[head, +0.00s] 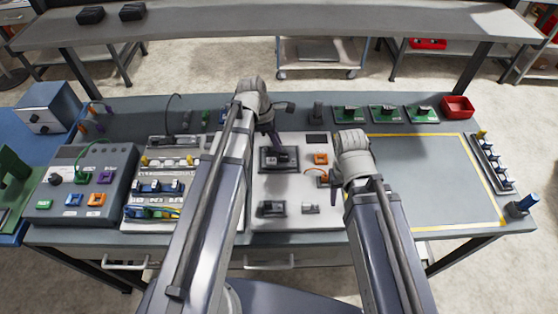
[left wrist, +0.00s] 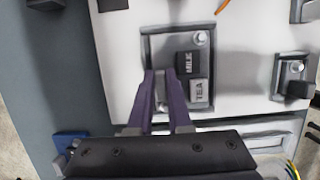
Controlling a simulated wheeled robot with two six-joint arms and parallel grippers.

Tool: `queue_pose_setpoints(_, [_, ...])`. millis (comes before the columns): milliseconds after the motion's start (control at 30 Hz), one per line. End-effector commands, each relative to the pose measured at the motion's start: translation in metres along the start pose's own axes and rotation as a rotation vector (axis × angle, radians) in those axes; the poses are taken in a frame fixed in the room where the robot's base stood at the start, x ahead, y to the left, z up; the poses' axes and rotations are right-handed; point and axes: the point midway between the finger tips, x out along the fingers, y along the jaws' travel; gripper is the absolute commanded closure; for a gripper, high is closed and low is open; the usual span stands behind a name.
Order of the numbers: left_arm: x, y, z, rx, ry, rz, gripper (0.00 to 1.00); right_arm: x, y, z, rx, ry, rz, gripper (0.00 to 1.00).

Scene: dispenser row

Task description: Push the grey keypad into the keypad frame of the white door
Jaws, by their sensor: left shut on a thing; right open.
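The white door (head: 318,219) lies flat on the table as a white panel. The dark grey keypad frame (head: 265,166) is on its upper part and shows in the left wrist view (left wrist: 147,52). The grey keypad, with a dark MILK key (left wrist: 188,63) and a lighter TEA key (left wrist: 198,92), lies within the frame's outline. My left gripper (head: 283,157), with purple fingers, is shut at the keypad's lower left in the left wrist view (left wrist: 163,98). I cannot tell whether the keypad is fully seated. My right gripper (head: 334,179) is mostly hidden by its wrist, low over the door's right side.
An orange block (head: 321,158) and an orange cable (head: 313,178) are right of the frame. A dark part (head: 271,209) and a small silver part (head: 310,208) sit lower on the door. A grey console (head: 82,185) stands left. The yellow-outlined area (head: 430,185) is clear.

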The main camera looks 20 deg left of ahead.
Motion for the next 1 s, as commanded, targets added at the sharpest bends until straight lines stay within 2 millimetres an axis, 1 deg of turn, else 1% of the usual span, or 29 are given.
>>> queue_pose_setpoints(67, [-0.0005,-0.0001,0.0002,0.0,0.0,0.0,1.0,-0.0005,0.0,0.0,0.0,0.0,0.0,0.5])
queue_pose_setpoints(100, [-0.0005,-0.0001,0.0002,0.0,0.0,0.0,0.81,-0.0005,0.0001,0.0,0.0,0.0,0.0,0.5])
queue_pose_setpoints(400, [-0.0004,0.0,0.0001,0.0,0.0,0.0,0.48,-0.0005,0.0,0.0,0.0,0.0,0.0,0.5])
queue_pose_setpoints(567, [-0.0004,0.0,0.0001,0.0,0.0,0.0,0.48,-0.0004,0.0,0.0,0.0,0.0,0.0,0.5])
queue_pose_setpoints(700, [-0.0004,0.0,0.0001,0.0,0.0,0.0,0.36,-0.0004,0.0,0.0,0.0,0.0,0.0,0.5])
queue_pose_setpoints(1000, [-0.0028,0.0,0.0009,0.0,0.0,0.0,0.36,-0.003,0.0003,0.0002,0.001,0.0,0.0,0.5])
